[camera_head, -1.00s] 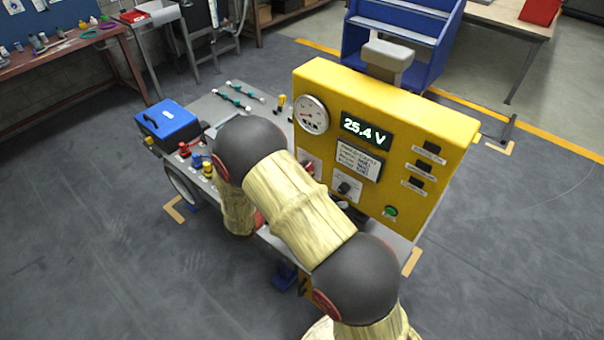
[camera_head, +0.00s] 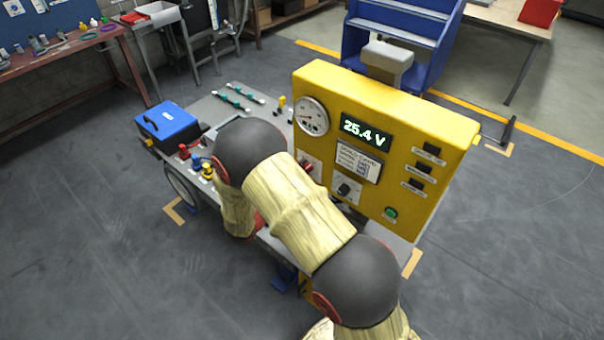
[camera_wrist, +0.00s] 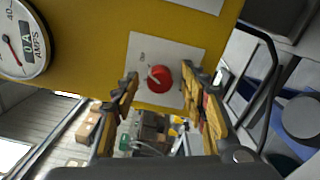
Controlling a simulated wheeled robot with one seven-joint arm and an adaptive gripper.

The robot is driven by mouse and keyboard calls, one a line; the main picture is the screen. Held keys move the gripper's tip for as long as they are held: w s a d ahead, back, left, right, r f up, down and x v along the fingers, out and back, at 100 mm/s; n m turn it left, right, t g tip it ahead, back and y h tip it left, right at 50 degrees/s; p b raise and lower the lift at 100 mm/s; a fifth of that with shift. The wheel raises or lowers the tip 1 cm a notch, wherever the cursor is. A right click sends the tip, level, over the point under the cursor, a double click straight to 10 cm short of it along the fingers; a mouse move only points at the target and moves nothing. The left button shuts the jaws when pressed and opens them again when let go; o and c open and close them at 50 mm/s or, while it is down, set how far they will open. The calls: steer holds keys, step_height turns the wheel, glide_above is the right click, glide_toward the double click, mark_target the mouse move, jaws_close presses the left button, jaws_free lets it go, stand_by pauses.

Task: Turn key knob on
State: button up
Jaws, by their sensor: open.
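A red knob (camera_wrist: 160,77) sits on a white plate (camera_wrist: 172,58) on the yellow panel in the wrist view. It also shows in the head view (camera_head: 308,168), partly behind my arm. My gripper (camera_wrist: 165,82) is open, with one finger on each side of the red knob in the picture. The fingers are apart from each other and hold nothing. I cannot tell whether the fingertips touch the panel or knob. In the head view my own arm hides the gripper. A black knob (camera_head: 345,189) sits on another white plate right of the red one.
The yellow panel (camera_head: 434,208) carries a round gauge (camera_head: 312,117), a display reading 25.4 V (camera_head: 366,131), black switches and a green button (camera_head: 391,213). A blue box (camera_head: 168,126) and colored terminals stand on the grey cart top at left. Floor around the cart is clear.

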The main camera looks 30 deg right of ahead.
steer(key=v, duration=1.2)
stand_by(0.3)
